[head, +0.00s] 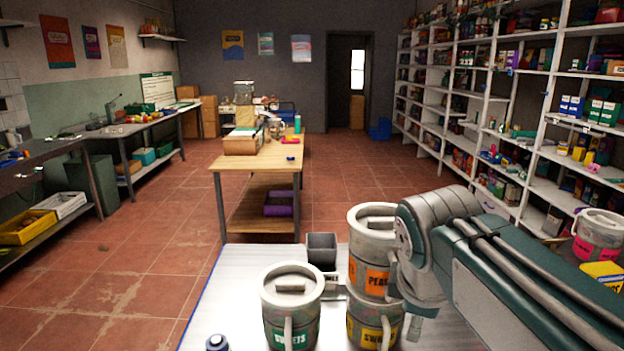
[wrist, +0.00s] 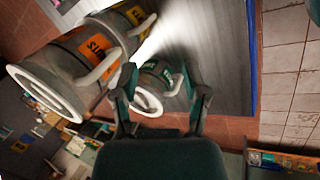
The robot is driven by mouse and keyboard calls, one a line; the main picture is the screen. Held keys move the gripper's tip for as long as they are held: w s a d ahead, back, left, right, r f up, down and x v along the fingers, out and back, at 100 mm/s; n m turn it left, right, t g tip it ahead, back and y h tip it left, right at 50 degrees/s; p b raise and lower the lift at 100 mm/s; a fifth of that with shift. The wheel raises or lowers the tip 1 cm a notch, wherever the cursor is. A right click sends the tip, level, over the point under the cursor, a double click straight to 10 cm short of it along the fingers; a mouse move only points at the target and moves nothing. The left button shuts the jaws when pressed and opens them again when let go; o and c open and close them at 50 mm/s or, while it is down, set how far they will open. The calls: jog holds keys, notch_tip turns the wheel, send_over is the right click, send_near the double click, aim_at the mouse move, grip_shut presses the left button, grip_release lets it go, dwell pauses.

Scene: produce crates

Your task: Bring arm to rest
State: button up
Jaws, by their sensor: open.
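My gripper (wrist: 160,97) is open in the wrist view, its two dark green fingers spread apart. A grey canister with a green label (wrist: 148,100) shows between and beyond the fingers; I cannot tell how far off it is. In the head view the green-label canister (head: 291,290) stands on the metal table. To its right, an orange-label canister (head: 370,225) sits above a yellow-label canister (head: 360,328). My arm reaches in from the right, and its end is mostly hidden beside these canisters. The orange-label canister also shows in the wrist view (wrist: 75,58).
The metal table (head: 232,290) also holds a small dark open box (head: 321,250) and a blue-capped item (head: 216,343). Another canister (head: 598,236) stands on the right near white shelves (head: 510,130). A wooden table (head: 232,166) is farther back. Red tiled floor is clear on the left.

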jog(key=s+f+m+t+y, duration=0.1)
jog(key=s+f+m, duration=0.8)
jog(key=m, duration=0.4)
jog(key=shift+s+d+f+y, duration=0.3)
jog(key=shift+s+d+f, duration=0.05)
jog(key=shift+f, duration=0.1)
